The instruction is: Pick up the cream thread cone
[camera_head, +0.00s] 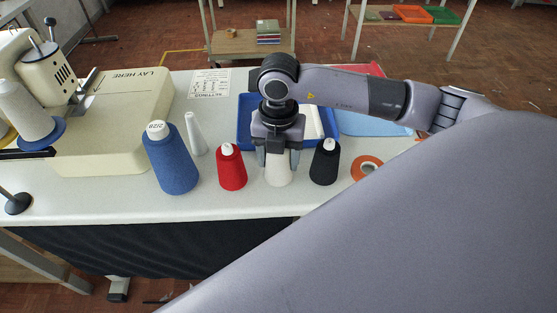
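The cream thread cone (279,174) stands upright on the white table, between the red and black cones. My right gripper (279,158) points down over it from above. Its two fingers are spread, one on the cone's left and one on its right, and they look apart from its sides. The cone's top is hidden by the gripper. My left gripper is not in view.
A red cone (231,167) and a black cone (325,162) stand close on either side. A blue cone (170,160) and a slim white cone (195,134) stand further left. A blue tray (243,128) lies behind the gripper. An orange ring-shaped spool (366,165) lies at right. A sewing machine (110,120) stands at left.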

